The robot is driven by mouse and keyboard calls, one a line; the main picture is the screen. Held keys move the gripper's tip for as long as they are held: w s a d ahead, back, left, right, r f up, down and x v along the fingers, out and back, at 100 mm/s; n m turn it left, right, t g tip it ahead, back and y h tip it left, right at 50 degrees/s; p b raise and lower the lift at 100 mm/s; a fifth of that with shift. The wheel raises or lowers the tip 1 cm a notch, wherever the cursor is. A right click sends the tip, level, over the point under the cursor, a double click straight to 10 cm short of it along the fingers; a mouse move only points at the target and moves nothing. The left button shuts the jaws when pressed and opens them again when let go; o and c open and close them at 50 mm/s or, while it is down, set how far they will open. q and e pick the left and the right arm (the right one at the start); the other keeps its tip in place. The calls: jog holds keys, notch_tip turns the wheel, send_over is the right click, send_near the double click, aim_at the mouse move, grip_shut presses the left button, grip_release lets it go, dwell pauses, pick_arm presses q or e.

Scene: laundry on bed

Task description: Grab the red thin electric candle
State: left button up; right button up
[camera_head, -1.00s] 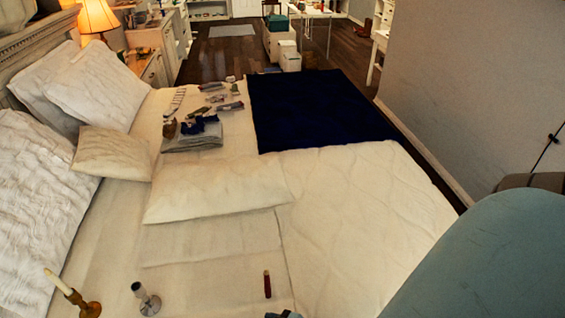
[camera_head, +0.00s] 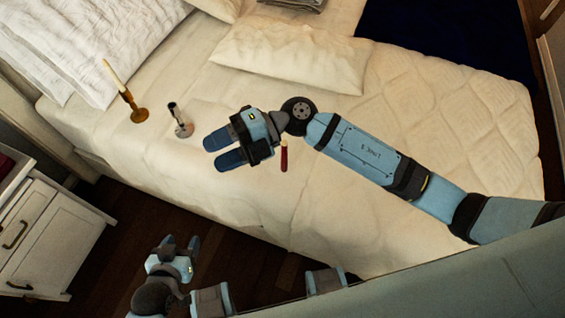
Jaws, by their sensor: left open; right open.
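A white candle in a brass holder (camera_head: 136,110) and a small silver candle holder (camera_head: 182,124) stand on the bed to the left. A white pillow (camera_head: 290,55) lies farther back. A white drawer cabinet (camera_head: 45,235) stands at the lower left. The bed right of my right arm is clear.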

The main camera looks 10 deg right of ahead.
jog(key=w+d+f+n+h+b, duration=0.25)
jog(key=d+f+h, duration=0.25)
jog(key=f+h, duration=0.25)
jog(key=t+h+b, duration=0.1)
jog(key=t+h, duration=0.3)
jog(key=h, duration=0.5)
send_over(284, 145)
jog(key=f, duration=0.1)
jog(key=shift+m, duration=0.25)
jog(key=f, duration=0.7)
jog(key=shift+w+d+f, duration=0.1)
jog(key=shift+w+d, duration=0.15)
jog(key=shift+d, duration=0.05)
jog(key=shift+f, duration=0.5)
notch_tip(284, 145, down, 5)
jog(key=shift+w+a+f, duration=0.1)
jog(key=shift+a, duration=0.05)
pick_arm(q)
jog(key=f, duration=0.4)
jog(key=shift+d, duration=0.35)
pick_arm(e)
jog(key=shift+c, duration=0.2)
grip_shut()
